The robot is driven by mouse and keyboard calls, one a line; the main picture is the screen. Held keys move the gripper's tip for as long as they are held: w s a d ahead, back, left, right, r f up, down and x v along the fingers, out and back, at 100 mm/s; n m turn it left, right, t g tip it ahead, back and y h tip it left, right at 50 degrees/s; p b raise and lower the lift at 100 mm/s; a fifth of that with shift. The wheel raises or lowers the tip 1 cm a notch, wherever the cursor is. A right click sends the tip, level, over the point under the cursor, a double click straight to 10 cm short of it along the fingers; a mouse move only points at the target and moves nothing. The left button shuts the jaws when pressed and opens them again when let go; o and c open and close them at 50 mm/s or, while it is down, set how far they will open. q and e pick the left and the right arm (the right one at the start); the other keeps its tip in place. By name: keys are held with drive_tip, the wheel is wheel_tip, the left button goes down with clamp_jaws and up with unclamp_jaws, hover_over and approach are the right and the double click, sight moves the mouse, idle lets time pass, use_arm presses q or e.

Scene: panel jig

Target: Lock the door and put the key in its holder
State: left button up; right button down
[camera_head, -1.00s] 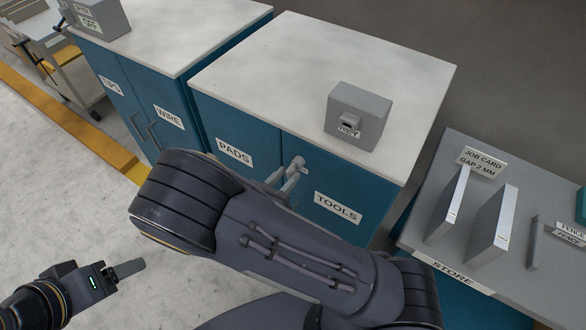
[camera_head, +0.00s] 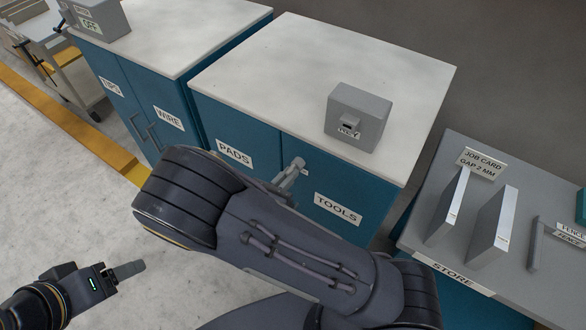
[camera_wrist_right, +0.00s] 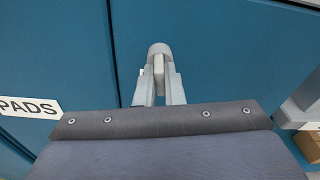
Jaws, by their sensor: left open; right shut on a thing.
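The tools door (camera_head: 317,175), labelled TOOLS, stands flush beside the PADS door (camera_head: 235,125) on the teal cabinet. A round grey lock (camera_wrist_right: 160,48) sticks out of the door front in the right wrist view. My right gripper (camera_wrist_right: 160,95) is at the lock, shut on a small pale key (camera_wrist_right: 159,72) whose far end meets the lock. In the head view the right gripper (camera_head: 291,173) is partly hidden by my arm. The grey key holder (camera_head: 357,118), labelled KEY, stands on the cabinet top with a small dark slot. My left gripper (camera_head: 130,269) is open and empty, low on the left.
The white cabinet top (camera_head: 290,65) is clear around the holder. A STORE bench (camera_head: 475,222) with upright panels (camera_head: 493,218) and a job card (camera_head: 480,163) stands at the right. Another cabinet (camera_head: 165,40) carries a grey box (camera_head: 98,17). Yellow edging (camera_head: 75,120) runs along the floor.

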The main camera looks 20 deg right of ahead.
drive_tip(key=shift+n+h+p, duration=0.4)
drive_tip(key=shift+n+p, duration=1.65)
drive_tip(key=shift+n, duration=0.55)
drive_tip(key=shift+g, duration=0.4)
drive_tip(key=shift+w+n+h+p, duration=0.1)
drive_tip(key=shift+n+h+p, duration=0.35)
drive_tip(key=shift+n, duration=1)
drive_tip(key=shift+n+h+p, duration=0.1)
drive_tip(key=shift+n+p, duration=0.65)
drive_tip(key=shift+n, duration=0.7)
drive_tip(key=shift+n, duration=0.6)
drive_tip(key=n+p, duration=0.1)
drive_tip(key=n, duration=0.3)
drive_tip(key=shift+f+n+h, duration=0.1)
drive_tip(key=shift+n+h, duration=0.15)
drive_tip(key=shift+n, duration=0.15)
